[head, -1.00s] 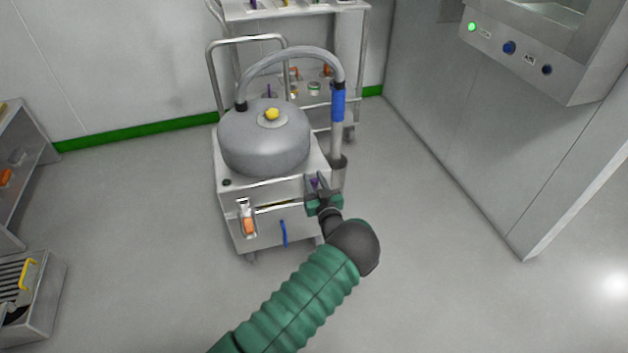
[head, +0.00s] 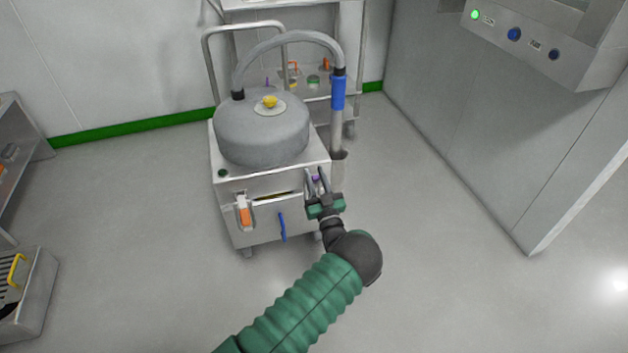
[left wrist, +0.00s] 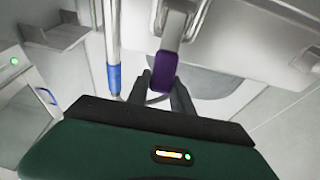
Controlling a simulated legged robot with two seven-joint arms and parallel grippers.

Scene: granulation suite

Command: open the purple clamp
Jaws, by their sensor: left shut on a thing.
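The purple clamp (head: 316,178) is on the right part of the front of a steel vacuum cart. Only a bit of its purple handle shows between my fingers in the head view. In the left wrist view its purple grip (left wrist: 163,70) sits between my two dark fingers, with a metal lever running up from it to the cart. My left gripper (head: 317,173) is shut on this purple grip at the cart's front right corner. My right gripper is not in view.
The cart (head: 262,190) carries a grey round tank (head: 262,135) and a hose with a blue sleeve (head: 338,93). An orange-handled latch (head: 244,215) and blue handle (head: 282,227) are on its front. A control cabinet (head: 470,130) stands right. Floor in front is clear.

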